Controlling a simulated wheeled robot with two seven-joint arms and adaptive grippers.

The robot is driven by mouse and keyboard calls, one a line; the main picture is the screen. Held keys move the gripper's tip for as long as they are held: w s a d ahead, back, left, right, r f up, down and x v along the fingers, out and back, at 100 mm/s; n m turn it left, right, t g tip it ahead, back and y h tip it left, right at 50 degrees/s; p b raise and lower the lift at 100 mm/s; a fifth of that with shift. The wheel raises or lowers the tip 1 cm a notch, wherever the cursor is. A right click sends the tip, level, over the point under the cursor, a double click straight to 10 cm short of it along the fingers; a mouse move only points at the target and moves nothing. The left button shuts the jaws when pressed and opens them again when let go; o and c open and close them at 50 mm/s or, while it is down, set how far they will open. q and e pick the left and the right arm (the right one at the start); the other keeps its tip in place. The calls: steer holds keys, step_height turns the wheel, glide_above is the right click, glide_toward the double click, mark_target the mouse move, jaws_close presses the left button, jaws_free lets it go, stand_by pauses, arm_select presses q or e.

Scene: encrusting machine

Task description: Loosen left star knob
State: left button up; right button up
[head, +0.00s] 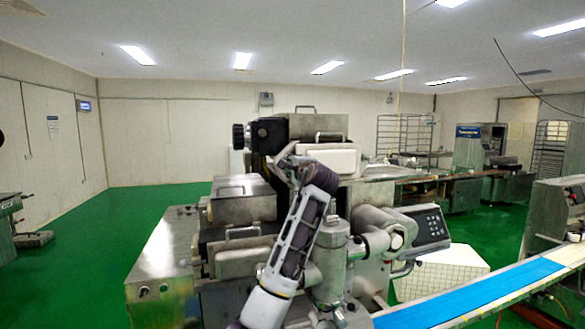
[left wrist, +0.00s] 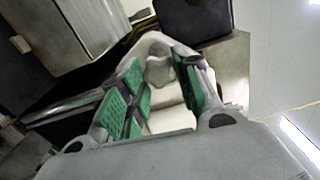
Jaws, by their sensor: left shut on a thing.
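The encrusting machine (head: 240,255) stands in front of me in the head view. My left arm rises from the bottom middle, and its gripper (head: 287,165) is at the upper front of the machine, beside a pale rounded cover. In the left wrist view my left gripper (left wrist: 160,80) has green-padded fingers on both sides of a pale grey lobed piece, which looks like the star knob (left wrist: 159,70). The gripper is shut on it. In the head view the knob is hidden behind the gripper and wrist. My right gripper is in neither view.
A black ridged handwheel (head: 239,137) sticks out at the machine's upper left. A control panel (head: 430,227) is on the right. A blue conveyor belt (head: 480,298) runs along the lower right. Green floor (head: 85,255) is open on the left.

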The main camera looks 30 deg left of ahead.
arm_select(q)
steer(key=shift+f, duration=0.15)
steer(key=o, duration=1)
steer(key=v, duration=1.2)
stand_by(0.5)
